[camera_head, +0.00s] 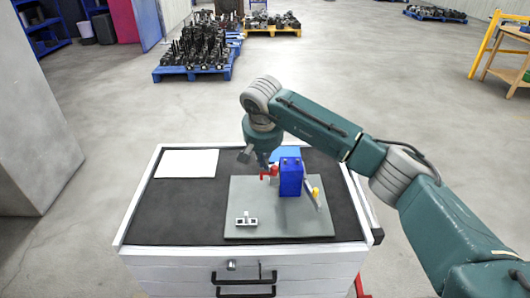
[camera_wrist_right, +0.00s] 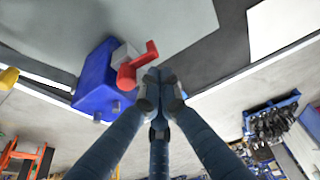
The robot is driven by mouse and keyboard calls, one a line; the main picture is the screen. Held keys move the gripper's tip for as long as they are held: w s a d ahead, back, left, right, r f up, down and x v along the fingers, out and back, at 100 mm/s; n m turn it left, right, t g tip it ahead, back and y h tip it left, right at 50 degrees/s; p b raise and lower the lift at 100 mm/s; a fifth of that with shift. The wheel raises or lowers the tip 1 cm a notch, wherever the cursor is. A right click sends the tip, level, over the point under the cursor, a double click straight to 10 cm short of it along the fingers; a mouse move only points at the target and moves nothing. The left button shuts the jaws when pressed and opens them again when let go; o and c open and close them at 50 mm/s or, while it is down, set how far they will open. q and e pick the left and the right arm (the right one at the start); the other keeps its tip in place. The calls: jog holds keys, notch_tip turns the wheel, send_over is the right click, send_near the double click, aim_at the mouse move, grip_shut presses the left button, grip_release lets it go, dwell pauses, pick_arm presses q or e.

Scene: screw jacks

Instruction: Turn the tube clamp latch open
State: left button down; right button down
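The red latch (camera_head: 268,173) sits on the left side of a blue block (camera_head: 291,180), which stands upright on a grey plate (camera_head: 255,199). In the right wrist view the latch (camera_wrist_right: 127,77) projects from a grey piece on the blue block (camera_wrist_right: 92,88). My right gripper (camera_wrist_right: 158,76) has its fingertips drawn together right beside the red latch. Nothing shows between them, and I cannot tell whether they touch the latch. In the head view the right gripper (camera_head: 263,160) is small and partly hidden by its wrist. My left gripper is in neither view.
A yellow-tipped lever (camera_head: 316,193) is on the block's right. A small metal fitting (camera_head: 246,221) lies on the plate's front left. A white sheet (camera_head: 187,163) lies on the black cabinet top (camera_head: 170,208), whose left side is mostly clear. Loaded pallets stand behind on the floor.

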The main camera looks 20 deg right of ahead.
jog(key=shift+s, duration=0.1)
dwell(0.3)
jog(key=shift+s+a+n+b, duration=0.25)
jog(key=shift+s+n+b, duration=0.15)
jog(key=shift+s+n, duration=0.1)
jog(key=shift+w, duration=0.1)
